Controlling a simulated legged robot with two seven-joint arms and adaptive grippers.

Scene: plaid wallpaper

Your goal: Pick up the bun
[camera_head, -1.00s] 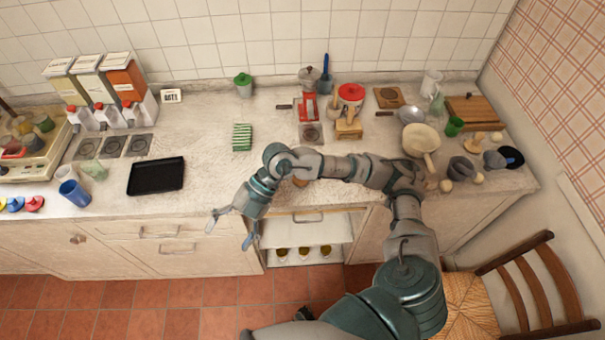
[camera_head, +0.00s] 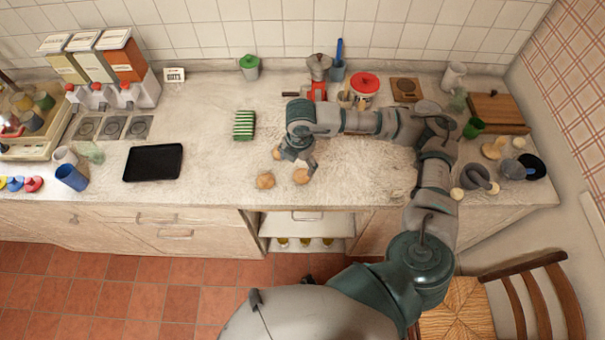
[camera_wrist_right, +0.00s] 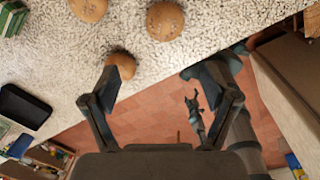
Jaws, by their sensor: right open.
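Two round brown buns lie on the counter near its front edge in the head view, a left bun (camera_head: 265,180) and a right bun (camera_head: 301,176). My right gripper (camera_head: 294,158) is open and empty just above and behind them, pointing down. The right wrist view shows three buns: one at the top left (camera_wrist_right: 88,8), one at the top middle (camera_wrist_right: 165,20) and one at the counter edge (camera_wrist_right: 122,65). The last appears just beyond the left fingertip of the open jaws (camera_wrist_right: 167,88); contact cannot be told.
An open shelf (camera_head: 305,228) is below the counter front. Counter between tray and buns is clear.

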